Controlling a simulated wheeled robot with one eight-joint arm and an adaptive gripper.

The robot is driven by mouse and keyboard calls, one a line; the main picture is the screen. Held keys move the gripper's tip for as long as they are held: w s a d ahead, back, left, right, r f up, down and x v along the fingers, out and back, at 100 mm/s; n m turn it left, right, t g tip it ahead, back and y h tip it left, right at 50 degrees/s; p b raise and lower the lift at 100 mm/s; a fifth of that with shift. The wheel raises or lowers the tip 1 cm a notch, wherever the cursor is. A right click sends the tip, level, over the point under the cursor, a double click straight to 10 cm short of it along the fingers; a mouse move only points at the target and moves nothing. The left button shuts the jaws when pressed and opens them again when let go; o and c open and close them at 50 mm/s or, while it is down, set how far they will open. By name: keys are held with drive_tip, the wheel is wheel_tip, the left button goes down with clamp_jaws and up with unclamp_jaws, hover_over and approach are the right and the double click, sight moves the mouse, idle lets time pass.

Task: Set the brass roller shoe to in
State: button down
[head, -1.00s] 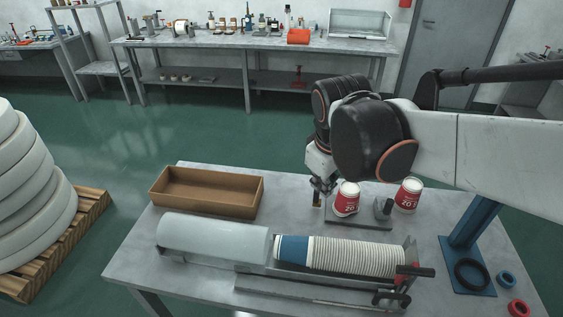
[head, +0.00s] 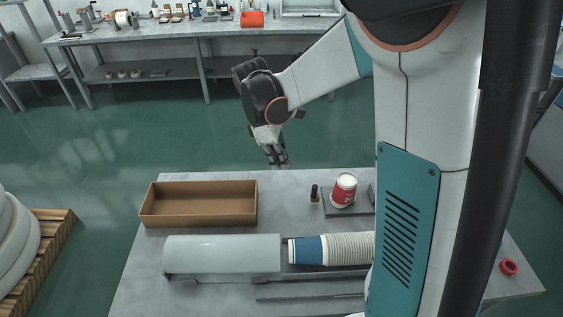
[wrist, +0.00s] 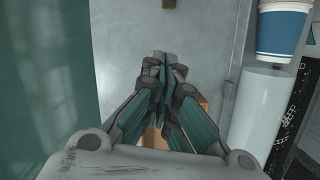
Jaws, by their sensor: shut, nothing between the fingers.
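A small upright piece, dark on top with a brass-coloured lower part (head: 314,194), stands on the table left of a red and white cup. It looks like the brass roller shoe, but it is too small to tell its setting. A brass-coloured bit (wrist: 168,3) at the top edge of the wrist view seems to be the same piece. My gripper (head: 277,162) is above the table's far edge, between the brown tray and the brass piece, apart from both. In the wrist view its fingers (wrist: 168,62) are together and empty.
A brown tray (head: 198,220) is at the table's back left. A white cylinder (head: 222,250) lies in front, beside a row of nested cups with a blue end cup (head: 307,250). The red and white cup (head: 345,188) stands on a dark plate. My arm hides the table's right part.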

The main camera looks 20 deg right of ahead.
sight(316, 192)
drive_tip(key=b+x, duration=0.2)
drive_tip(key=x, duration=0.6)
drive_tip(key=shift+f, duration=0.3)
drive_tip(key=s+d, duration=0.2)
drive_tip(key=shift+d+r, duration=0.1)
drive_tip(key=shift+d, duration=0.25)
drive_tip(key=shift+s+d, duration=0.1)
drive_tip(key=shift+d, duration=0.2)
drive_tip(key=d, duration=0.1)
drive_tip(key=s+d, duration=0.1)
drive_tip(key=d, duration=0.1)
drive_tip(key=shift+s+b, duration=0.15)
drive_tip(key=shift+b, duration=0.15)
